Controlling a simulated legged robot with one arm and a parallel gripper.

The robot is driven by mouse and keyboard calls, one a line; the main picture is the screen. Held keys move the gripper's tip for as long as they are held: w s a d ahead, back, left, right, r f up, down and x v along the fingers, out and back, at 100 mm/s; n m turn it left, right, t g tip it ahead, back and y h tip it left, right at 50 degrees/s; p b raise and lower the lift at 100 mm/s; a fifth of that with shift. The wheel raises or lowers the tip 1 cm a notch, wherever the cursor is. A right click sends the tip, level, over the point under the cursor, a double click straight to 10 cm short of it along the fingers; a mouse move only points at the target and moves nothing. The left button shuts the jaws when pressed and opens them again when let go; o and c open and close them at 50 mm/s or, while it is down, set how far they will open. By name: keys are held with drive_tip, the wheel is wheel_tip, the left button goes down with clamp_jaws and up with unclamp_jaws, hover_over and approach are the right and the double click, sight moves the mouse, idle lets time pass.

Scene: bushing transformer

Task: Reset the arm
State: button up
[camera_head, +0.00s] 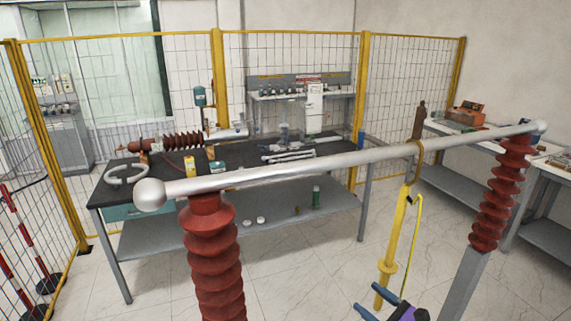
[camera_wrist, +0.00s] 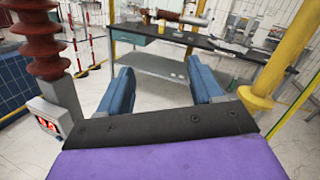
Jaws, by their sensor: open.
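My gripper (camera_head: 384,309) is at the bottom right of the head view, only partly in frame. In the wrist view its two blue fingers (camera_wrist: 163,82) stand wide apart with nothing between them. A yellow rod (camera_head: 391,250) hangs by a brown hook (camera_head: 413,149) over a long silver bar (camera_head: 300,167). Its lower end appears close to my gripper in the head view. In the wrist view the yellow rod (camera_wrist: 275,75) stands to the right of the fingers, outside them.
Red ribbed bushings (camera_head: 214,260) and (camera_head: 500,190) support the bar. A dark workbench (camera_head: 110,190) with parts stands behind it, inside a yellow-framed fence (camera_head: 218,80). Side tables (camera_head: 450,182) stand at the right. A display box (camera_wrist: 48,120) is at left in the wrist view. Tiled floor is clear between.

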drive_tip(key=s+a+r+n+g+y, duration=0.2)
drive_tip(key=s+a+r+n+g, duration=0.15)
drive_tip(key=a, duration=0.25)
drive_tip(key=s+a+r+n+g+y, duration=0.25)
drive_tip(key=a+n+g, duration=0.2)
drive_tip(key=a, duration=0.25)
drive_tip(key=s+a+r+n+g+h, duration=0.1)
drive_tip(key=s+a+n+g+h, duration=0.2)
drive_tip(key=s+a+n+g, duration=0.65)
drive_tip(key=s+d+f+n+h, duration=0.1)
drive_tip(key=s+d+n+h, duration=0.15)
drive_tip(key=s, duration=0.45)
drive_tip(key=s+d+n+h, duration=0.1)
drive_tip(key=s+n+h, duration=0.25)
drive_tip(key=s, duration=0.25)
drive_tip(key=s+d+r+n+h, duration=0.1)
drive_tip(key=s+d+h, duration=0.4)
drive_tip(key=d, duration=0.5)
drive_tip(key=shift+s+t+h, duration=0.35)
drive_tip(key=shift+t+h, duration=0.1)
drive_tip(key=shift+h, duration=0.6)
drive_tip(key=shift+a+r, duration=0.1)
